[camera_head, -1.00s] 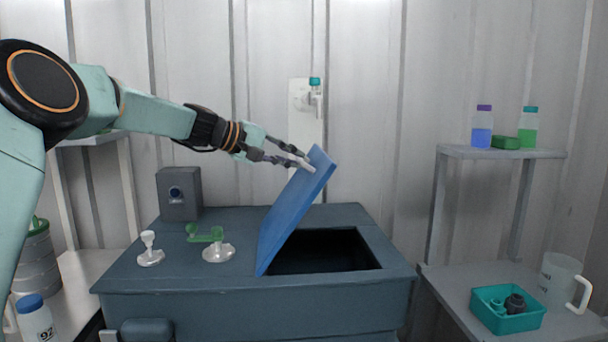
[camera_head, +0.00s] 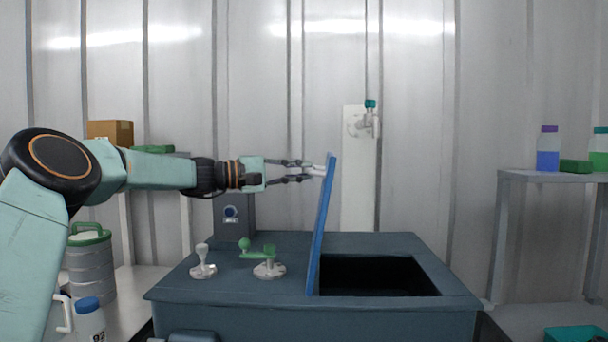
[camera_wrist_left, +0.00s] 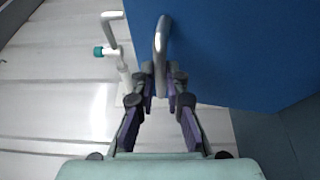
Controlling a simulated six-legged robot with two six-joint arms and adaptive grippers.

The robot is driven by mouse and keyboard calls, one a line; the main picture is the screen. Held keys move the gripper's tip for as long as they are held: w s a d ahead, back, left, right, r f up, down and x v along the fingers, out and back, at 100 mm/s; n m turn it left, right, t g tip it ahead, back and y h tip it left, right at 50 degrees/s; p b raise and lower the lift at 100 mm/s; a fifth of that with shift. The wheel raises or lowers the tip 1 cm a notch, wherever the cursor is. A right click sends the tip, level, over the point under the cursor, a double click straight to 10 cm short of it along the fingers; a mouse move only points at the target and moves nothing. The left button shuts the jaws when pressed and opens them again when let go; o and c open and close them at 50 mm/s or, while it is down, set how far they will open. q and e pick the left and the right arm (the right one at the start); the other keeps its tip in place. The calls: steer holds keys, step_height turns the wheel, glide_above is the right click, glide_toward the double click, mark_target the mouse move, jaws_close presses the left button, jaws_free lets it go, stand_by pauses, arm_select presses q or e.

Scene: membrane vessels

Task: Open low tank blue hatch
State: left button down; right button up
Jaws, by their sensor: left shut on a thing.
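The blue hatch (camera_head: 322,225) of the low tank (camera_head: 390,304) stands nearly upright on its left edge. The dark opening (camera_head: 378,276) of the tank shows to its right. My left gripper (camera_head: 312,171) is shut on the pale handle near the top of the hatch, on the hatch's left side. In the left wrist view the blue hatch (camera_wrist_left: 230,50) fills the upper right, and the handle (camera_wrist_left: 161,50) runs between the fingers of the left gripper (camera_wrist_left: 160,82). My right gripper is not in view.
A white knob (camera_head: 203,262) and a green-handled valve (camera_head: 266,262) stand on the tank top left of the hatch. A grey box (camera_head: 231,215) is behind them. A wall tap (camera_head: 368,122) is behind the hatch. A shelf with bottles (camera_head: 548,150) is at right.

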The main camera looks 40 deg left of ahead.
arm_select(q)
steer(key=shift+f, duration=0.1)
steer(key=c, duration=1.4)
jaws_free()
steer(key=shift+o, duration=0.2)
steer(key=v, duration=0.7)
steer(key=shift+s, duration=0.25)
steer(key=shift+a, duration=0.15)
